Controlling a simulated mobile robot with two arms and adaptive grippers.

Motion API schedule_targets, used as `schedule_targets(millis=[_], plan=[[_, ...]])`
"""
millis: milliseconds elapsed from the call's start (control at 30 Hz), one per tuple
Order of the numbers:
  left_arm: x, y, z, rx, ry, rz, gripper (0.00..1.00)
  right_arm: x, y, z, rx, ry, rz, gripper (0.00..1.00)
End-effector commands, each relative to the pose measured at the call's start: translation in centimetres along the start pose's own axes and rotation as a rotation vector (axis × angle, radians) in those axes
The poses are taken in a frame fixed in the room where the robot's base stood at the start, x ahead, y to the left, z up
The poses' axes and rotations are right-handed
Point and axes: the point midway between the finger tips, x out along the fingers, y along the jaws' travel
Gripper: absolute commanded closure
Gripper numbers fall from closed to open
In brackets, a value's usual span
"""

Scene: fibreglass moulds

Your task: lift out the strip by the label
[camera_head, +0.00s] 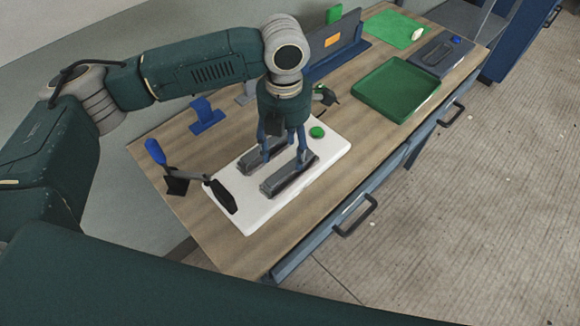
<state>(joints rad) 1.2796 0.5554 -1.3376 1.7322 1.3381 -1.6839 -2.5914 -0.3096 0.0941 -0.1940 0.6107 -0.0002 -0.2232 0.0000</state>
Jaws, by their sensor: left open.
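A white board (320,170) lies on the wooden bench. Two long dark grey strip-like pieces lie on it: one nearer the front (288,178), and one behind it (250,160), partly hidden by my gripper. A green disc (317,132) sits at the board's right end. An orange label (332,41) shows on an upright grey panel (345,38) at the back; I see no label on the two pieces. My left gripper (285,158) is open, pointing down over the two pieces; contact cannot be told. My right gripper is not in view.
A blue-handled tool (155,152) and a black piece (222,198) are at the board's left. A blue stand (206,116) is behind. A green tray (396,90), a grey plate (437,56) and a green mat (392,30) are to the right. Drawer handles (356,216) jut from the front.

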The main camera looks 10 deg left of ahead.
Motion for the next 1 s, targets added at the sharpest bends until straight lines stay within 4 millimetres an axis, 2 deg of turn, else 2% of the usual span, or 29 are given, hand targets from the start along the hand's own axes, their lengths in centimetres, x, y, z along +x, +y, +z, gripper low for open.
schedule_targets(millis=[100,233,367,567,833,1000], plan=[[1.5,-0.5,0.0,0.002,0.005,-0.002,0.43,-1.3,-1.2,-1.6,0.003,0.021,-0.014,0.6],[3.5,-0.6,0.1,0.0,0.003,-0.001,0.43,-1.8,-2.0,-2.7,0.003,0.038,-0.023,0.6],[4.4,-0.5,0.1,0.001,0.0,0.0,0.43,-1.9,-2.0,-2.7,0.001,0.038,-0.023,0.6],[4.5,-0.6,0.2,0.002,-0.001,0.0,0.43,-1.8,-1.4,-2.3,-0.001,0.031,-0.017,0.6],[4.5,-0.6,0.2,0.002,-0.001,0.0,0.94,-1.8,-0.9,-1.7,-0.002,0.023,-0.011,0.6],[4.4,-0.6,0.2,0.002,-0.001,0.0,0.94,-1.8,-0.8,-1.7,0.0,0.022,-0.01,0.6]])
